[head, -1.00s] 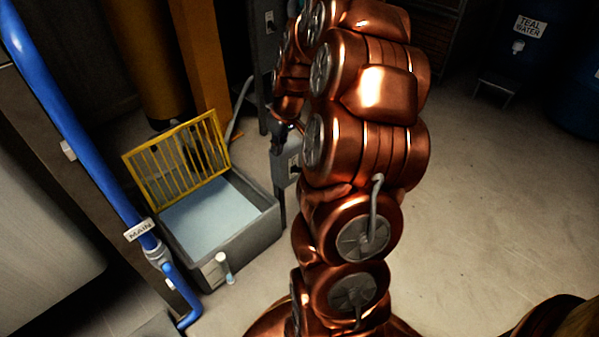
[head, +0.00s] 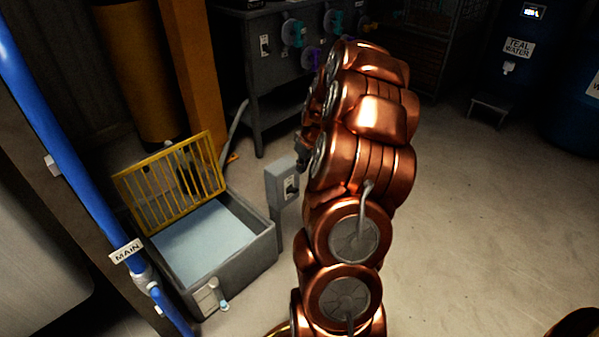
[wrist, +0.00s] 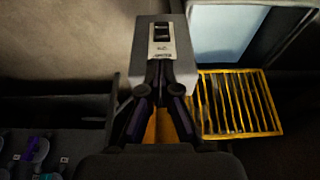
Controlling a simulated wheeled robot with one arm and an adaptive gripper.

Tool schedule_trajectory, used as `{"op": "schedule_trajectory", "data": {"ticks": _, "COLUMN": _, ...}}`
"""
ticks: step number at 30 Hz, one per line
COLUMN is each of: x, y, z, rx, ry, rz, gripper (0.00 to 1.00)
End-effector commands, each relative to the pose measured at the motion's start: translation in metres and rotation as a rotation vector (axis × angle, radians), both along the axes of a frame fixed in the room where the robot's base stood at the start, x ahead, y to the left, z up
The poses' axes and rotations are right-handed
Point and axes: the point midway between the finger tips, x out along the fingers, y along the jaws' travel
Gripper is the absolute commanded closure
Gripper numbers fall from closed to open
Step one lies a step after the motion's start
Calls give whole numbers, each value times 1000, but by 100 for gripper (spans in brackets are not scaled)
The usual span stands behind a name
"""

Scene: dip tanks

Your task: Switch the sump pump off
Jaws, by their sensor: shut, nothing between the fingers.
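A grey switch box (head: 284,185) stands on a post beside the sump, with a dark rocker switch (head: 291,187) on its light face plate. In the wrist view the rocker (wrist: 161,32) is at top middle, above a small label that I cannot fully read. I cannot tell which way the rocker is set. My gripper (wrist: 161,66) is shut and empty, its tips in front of the lower part of the plate, below the rocker. I cannot tell whether they touch the box. In the head view my arm hides most of the gripper.
The grey sump (head: 262,253) holds pale water, with its yellow grate (head: 170,186) raised. A blue pipe (head: 75,160) marked MAIN runs down the left. A dark bench (head: 262,80) with coloured valves stands behind. Open floor (head: 480,220) lies to the right.

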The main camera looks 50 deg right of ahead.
Motion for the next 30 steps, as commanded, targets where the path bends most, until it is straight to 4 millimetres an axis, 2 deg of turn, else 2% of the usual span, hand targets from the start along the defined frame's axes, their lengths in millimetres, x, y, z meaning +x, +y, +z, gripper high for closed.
{"op": "schedule_trajectory", "data": {"ticks": 16, "x": 23, "y": 0, "z": -80, "rx": 2, "ry": 2, "rz": 1, "gripper": 100}}
{"op": "schedule_trajectory", "data": {"ticks": 21, "x": 26, "y": 0, "z": -88, "rx": 2, "ry": 2, "rz": 1, "gripper": 100}}
{"op": "schedule_trajectory", "data": {"ticks": 30, "x": 26, "y": 3, "z": -88, "rx": 2, "ry": 1, "rz": 1, "gripper": 100}}
